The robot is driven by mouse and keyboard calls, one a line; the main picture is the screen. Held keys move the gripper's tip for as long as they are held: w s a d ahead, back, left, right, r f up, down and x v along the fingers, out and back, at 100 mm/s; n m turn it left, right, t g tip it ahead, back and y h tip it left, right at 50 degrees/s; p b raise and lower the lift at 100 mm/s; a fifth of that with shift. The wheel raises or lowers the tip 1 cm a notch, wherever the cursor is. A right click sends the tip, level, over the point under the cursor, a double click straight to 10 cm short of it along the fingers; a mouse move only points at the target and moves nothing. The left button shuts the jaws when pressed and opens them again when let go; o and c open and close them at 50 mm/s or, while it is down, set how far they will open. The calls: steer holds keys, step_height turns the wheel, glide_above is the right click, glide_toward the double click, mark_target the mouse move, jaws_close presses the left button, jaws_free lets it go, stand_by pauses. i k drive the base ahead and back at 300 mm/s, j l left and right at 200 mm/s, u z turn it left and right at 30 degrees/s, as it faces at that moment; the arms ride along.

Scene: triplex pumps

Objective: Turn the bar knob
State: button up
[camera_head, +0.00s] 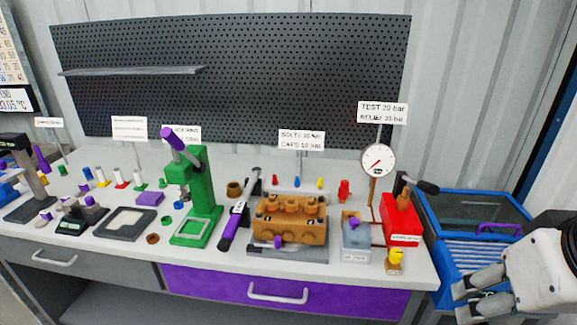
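I cannot tell for sure which part is the bar knob. A small yellow fitting (395,260) with a knob-like top stands at the bench's front right, in front of the red box (400,226). A small purple knob (353,224) sits on the grey box (357,242) to its left. A round dial gauge (378,160) stands behind them under a sign reading "TEST 20 bar". My gripper (457,303) is at the lower right, beyond the bench's right end. Its two grey fingers point left and are apart, with nothing between them. It touches none of these parts.
A blue bin (470,247) stands right of the bench, behind my gripper. A brown pump block (290,222), a purple-handled wrench (236,215) and a green press (200,190) fill the bench (180,265) leftward.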

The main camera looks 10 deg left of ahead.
mark_target(224, 244)
steer(key=u, duration=1)
